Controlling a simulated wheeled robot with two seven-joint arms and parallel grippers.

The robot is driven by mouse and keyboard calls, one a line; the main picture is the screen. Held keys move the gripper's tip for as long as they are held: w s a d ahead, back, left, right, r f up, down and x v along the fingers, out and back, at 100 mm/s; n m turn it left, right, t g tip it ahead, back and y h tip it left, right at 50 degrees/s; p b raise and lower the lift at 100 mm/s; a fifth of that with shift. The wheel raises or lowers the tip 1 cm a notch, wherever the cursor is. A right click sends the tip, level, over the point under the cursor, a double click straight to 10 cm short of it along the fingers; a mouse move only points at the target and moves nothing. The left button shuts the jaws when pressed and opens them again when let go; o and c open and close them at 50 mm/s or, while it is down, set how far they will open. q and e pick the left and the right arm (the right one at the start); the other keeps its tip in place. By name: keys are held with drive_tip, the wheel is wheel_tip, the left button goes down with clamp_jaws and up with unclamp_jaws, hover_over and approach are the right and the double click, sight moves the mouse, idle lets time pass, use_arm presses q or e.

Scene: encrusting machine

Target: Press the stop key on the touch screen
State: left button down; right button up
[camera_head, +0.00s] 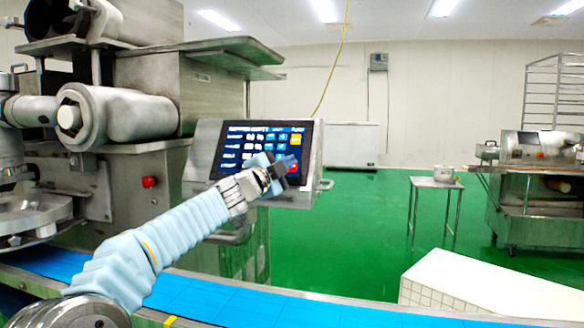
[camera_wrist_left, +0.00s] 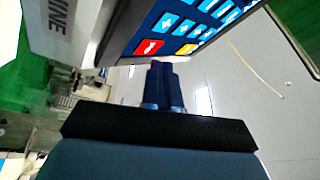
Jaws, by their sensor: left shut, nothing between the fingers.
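The touch screen (camera_head: 232,147) is a dark panel with blue and white keys in a grey metal housing, left of centre in the head view. In the left wrist view the screen (camera_wrist_left: 140,37) shows at the top, tilted, with a red key (camera_wrist_left: 149,47) beside an orange-yellow key (camera_wrist_left: 186,50). My left gripper (camera_head: 284,164) is shut and empty in front of the screen's lower right, partly covering the red key there. In the wrist view its fingertips (camera_wrist_left: 161,66) lie just below the red key; I cannot tell whether they touch the screen. My right gripper is not in view.
The steel machine (camera_head: 140,75) stands at the left with a red button (camera_head: 149,182). A blue conveyor belt (camera_head: 225,303) runs along the front. A small table (camera_head: 436,184) with a pot stands to the right on open green floor.

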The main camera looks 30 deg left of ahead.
use_arm(q)
drive_tip(key=shift+w, duration=0.1)
idle(0.7)
drive_tip(key=shift+w+f, duration=0.2)
drive_tip(key=shift+w, duration=0.05)
drive_tip(key=shift+w+a+f, duration=0.15)
drive_tip(key=shift+w, duration=0.1)
idle(0.9)
drive_tip(key=shift+s, duration=0.1)
drive_tip(key=shift+s+d+r+p, duration=0.2)
drive_tip(key=shift+s+r+p, duration=0.15)
drive_tip(key=shift+s, duration=0.15)
drive_tip(key=s+r, duration=0.1)
drive_tip(key=s+p, duration=0.1)
drive_tip(key=s+d+r, duration=0.1)
drive_tip(key=s, duration=0.1)
drive_tip(key=shift+s+r, duration=0.1)
drive_tip(key=shift+r, duration=0.2)
drive_tip(key=shift+f, duration=0.1)
idle(0.8)
